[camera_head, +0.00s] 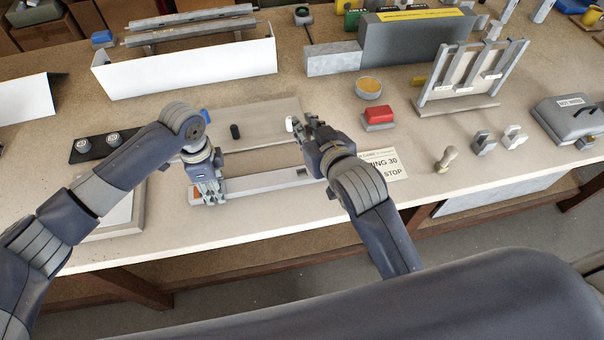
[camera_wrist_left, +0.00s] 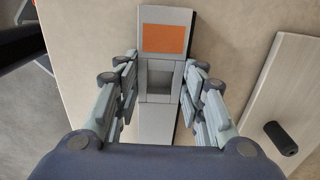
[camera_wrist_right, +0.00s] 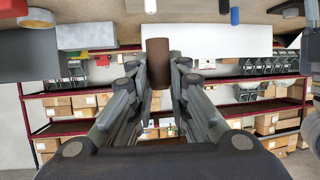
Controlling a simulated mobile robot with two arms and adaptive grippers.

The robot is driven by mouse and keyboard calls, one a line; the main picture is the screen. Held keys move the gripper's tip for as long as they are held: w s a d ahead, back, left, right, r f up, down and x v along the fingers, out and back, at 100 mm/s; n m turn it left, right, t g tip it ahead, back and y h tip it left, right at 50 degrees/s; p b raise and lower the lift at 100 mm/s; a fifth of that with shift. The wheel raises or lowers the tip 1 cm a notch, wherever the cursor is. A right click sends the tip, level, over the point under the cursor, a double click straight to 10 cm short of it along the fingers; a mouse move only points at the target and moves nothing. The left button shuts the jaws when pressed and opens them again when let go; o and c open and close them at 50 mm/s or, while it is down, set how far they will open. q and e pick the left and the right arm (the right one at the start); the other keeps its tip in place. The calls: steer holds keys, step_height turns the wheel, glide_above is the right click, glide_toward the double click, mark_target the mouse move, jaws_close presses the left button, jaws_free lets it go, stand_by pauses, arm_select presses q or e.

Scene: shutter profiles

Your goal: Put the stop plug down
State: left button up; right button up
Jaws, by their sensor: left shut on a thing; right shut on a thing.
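A brown cylindrical plug (camera_wrist_right: 158,62), which I take to be the stop plug, is between the fingers of my right gripper (camera_wrist_right: 160,78) in the right wrist view. In the head view the right gripper (camera_head: 304,124) is over the worktable and I cannot make out the brown plug. My left gripper (camera_head: 210,195) is shut on the long grey profile (camera_head: 258,182) near its left end. In the left wrist view the left gripper (camera_wrist_left: 160,85) straddles the profile beside its orange patch (camera_wrist_left: 164,39).
A pale board (camera_head: 262,112) behind the profile carries a black plug (camera_head: 235,131), a white plug (camera_head: 290,124) and a blue piece (camera_head: 205,115). A printed card (camera_head: 392,160) and a red-topped block (camera_head: 379,115) are to the right.

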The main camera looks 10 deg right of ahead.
arm_select(q)
steer(key=shift+s+f, duration=0.1)
arm_select(e)
steer(key=f, duration=0.5)
steer(key=s+a+f, duration=0.1)
steer(key=f, duration=0.2)
step_height(320, 180, down, 4)
steer(key=shift+f, duration=0.25)
steer(key=shift+s+f, duration=0.1)
